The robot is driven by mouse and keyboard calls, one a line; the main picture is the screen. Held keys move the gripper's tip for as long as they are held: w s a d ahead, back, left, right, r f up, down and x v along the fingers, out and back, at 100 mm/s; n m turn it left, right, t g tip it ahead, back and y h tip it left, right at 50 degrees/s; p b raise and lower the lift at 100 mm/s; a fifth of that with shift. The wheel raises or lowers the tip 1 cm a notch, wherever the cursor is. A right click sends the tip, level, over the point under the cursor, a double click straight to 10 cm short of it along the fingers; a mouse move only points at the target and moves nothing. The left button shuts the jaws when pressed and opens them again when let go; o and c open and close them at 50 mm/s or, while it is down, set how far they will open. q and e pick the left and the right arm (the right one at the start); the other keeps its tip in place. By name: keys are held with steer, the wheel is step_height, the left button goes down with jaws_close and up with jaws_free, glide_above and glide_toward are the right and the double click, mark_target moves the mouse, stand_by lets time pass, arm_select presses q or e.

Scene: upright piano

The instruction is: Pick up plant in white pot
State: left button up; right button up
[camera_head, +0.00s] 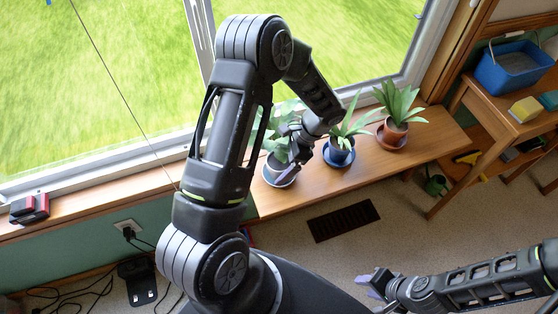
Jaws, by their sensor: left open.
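The plant in the whitish-grey pot (280,168) stands at the left of a low wooden bench, below the window, on a saucer. Its broad pale-green leaves are partly hidden by my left arm. My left gripper (291,150) is open at the right side of this plant, close to its leaves and the pot's upper part. I cannot tell whether it touches them. My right gripper (374,287) is low at the bottom right, over the carpet, away from the plants. It appears open and empty.
A plant in a blue pot (340,152) stands just right of my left gripper. A plant in a terracotta pot (392,134) is farther right. A wooden shelf unit with a blue bin (512,66) is at right. A dark floor vent (343,221) lies before the bench.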

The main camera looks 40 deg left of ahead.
arm_select(q)
steer(key=shift+c, duration=0.5)
steer(key=c, duration=1.6)
